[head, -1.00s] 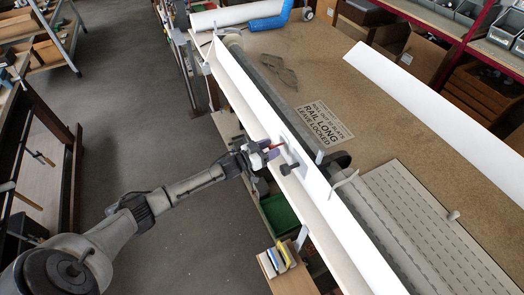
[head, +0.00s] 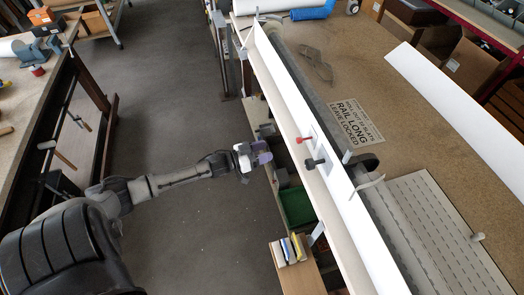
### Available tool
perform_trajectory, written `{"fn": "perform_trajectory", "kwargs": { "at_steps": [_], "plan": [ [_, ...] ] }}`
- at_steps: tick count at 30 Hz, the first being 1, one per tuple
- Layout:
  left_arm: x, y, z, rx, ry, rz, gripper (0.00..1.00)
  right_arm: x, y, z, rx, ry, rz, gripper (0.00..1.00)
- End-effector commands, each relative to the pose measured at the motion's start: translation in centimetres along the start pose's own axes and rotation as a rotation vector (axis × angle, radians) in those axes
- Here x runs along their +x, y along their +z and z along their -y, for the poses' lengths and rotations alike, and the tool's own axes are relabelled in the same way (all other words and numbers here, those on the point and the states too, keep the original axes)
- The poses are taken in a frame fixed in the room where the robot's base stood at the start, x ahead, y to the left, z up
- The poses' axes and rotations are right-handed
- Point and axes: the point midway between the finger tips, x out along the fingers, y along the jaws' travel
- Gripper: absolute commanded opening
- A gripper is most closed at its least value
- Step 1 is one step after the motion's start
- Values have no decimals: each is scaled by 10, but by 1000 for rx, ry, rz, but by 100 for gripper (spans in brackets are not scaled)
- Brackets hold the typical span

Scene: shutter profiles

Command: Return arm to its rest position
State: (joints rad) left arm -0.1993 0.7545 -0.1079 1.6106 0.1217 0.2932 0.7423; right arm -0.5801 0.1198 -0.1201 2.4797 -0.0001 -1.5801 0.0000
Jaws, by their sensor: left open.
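My left arm comes in from the lower left in the head view. Its gripper (head: 259,158) is open and empty. It hangs over the floor, just left of the long white profile (head: 312,135) at the bench edge and apart from it. A red-handled knob (head: 300,143) and a black knob (head: 313,163) stick out from a small plate on the profile's face. My right gripper is not in view.
The workbench (head: 345,65) carries a label, a grey slatted panel (head: 440,230) and a white strip (head: 455,100). Below its edge are a green bin (head: 297,205) and a small wooden block with coloured pieces (head: 290,248). Open floor (head: 180,110) lies left of the gripper.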

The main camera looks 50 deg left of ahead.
Motion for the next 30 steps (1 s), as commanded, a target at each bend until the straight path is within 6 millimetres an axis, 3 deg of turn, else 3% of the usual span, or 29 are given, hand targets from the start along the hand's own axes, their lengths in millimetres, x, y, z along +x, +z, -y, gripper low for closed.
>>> {"fn": "perform_trajectory", "kwargs": {
  "at_steps": [26,30],
  "plan": [
    [-4,0,1,45,-4,4,52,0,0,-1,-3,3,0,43],
    [-6,22,20,171,-112,146,52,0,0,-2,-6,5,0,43]
  ]
}}
